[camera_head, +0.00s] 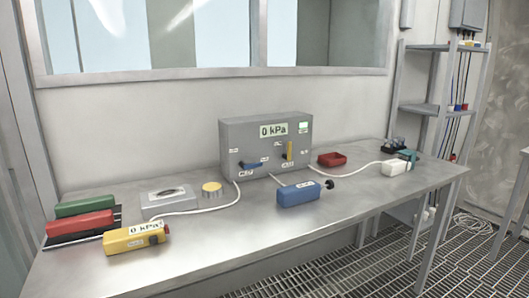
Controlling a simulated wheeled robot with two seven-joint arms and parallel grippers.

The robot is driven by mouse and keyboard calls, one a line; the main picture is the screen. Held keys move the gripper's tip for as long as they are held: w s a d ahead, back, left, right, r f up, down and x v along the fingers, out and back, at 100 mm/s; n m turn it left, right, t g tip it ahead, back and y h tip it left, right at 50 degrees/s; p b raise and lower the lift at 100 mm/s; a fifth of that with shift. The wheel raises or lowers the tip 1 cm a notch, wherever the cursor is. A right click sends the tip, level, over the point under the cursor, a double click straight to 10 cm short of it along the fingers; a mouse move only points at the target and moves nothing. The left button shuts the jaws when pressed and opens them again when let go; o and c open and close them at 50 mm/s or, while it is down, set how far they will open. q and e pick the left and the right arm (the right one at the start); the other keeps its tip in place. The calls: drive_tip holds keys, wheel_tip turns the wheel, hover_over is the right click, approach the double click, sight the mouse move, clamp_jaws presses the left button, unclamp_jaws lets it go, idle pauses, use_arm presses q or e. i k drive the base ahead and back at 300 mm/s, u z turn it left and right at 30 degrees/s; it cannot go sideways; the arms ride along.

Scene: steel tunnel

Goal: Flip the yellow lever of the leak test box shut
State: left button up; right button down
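The leak test box (236,142) is a grey box at the back middle of the steel table, against the wall. Its display reads 0 kPa. The yellow lever (289,150) on the right of its front face stands upright. A blue lever (251,164) on the left of the face lies roughly level. Small white labels sit by both levers, too small to read surely. Neither of my grippers is in view.
The steel table (240,240) carries a yellow device (135,238), a blue device (299,194), a white device (394,167), a red tray (332,159) and a grey tissue-like box (168,202). White cables cross it. The front middle is clear. Shelves (425,108) stand right.

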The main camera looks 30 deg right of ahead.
sight(288, 156)
drive_tip(key=u, duration=2.45)
drive_tip(key=k, duration=1.6)
drive_tip(key=z, duration=2.2)
